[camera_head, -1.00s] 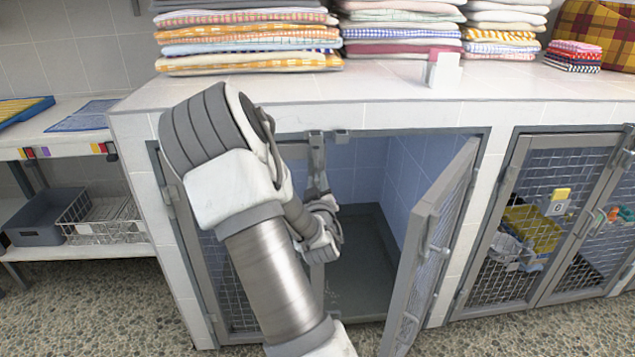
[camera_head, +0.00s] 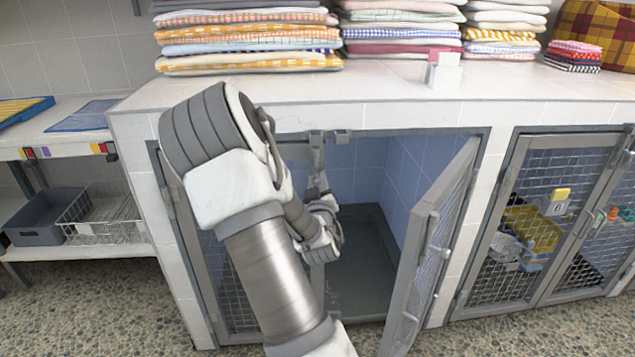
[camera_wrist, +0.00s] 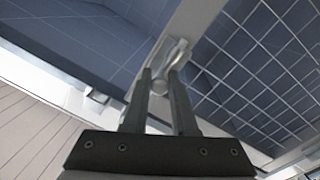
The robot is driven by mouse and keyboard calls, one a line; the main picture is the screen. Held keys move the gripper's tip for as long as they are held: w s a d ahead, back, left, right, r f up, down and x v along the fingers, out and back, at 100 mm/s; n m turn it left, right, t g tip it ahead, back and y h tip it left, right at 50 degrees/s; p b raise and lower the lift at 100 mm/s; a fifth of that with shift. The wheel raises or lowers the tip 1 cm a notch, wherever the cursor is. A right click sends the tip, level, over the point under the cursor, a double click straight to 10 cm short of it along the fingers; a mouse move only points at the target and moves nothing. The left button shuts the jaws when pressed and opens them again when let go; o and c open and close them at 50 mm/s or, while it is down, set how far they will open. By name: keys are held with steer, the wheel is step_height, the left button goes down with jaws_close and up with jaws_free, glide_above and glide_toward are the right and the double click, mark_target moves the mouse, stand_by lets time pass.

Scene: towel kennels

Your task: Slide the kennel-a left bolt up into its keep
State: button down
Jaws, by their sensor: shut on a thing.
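The kennel's left door (camera_head: 237,290) is a grey frame with mesh, shut and largely hidden behind my arm. Its right door (camera_head: 428,250) stands swung open. My gripper (camera_wrist: 160,80) is shut on the left bolt (camera_wrist: 176,52), a small metal piece on the door's edge bar in the wrist view. A small grey bracket (camera_head: 342,136) sits on the top frame. I cannot tell how far the bolt's tip is from its keep.
The kennel inside (camera_head: 362,235) is blue-tiled and looks empty. A neighbouring kennel with mesh doors (camera_head: 508,250) is at the right. Folded towels (camera_head: 248,40) are stacked on the white counter (camera_head: 400,110) above. A shelf with a wire basket (camera_head: 102,218) is at the left.

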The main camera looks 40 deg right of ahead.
mark_target(317, 163)
stand_by(0.3)
step_height(317, 163, up, 4)
steer(key=shift+f+p, duration=0.1)
steer(key=shift+p, duration=0.8)
steer(key=c, duration=0.7)
jaws_free()
steer(key=shift+f, duration=0.1)
steer(key=shift+s+a, duration=0.1)
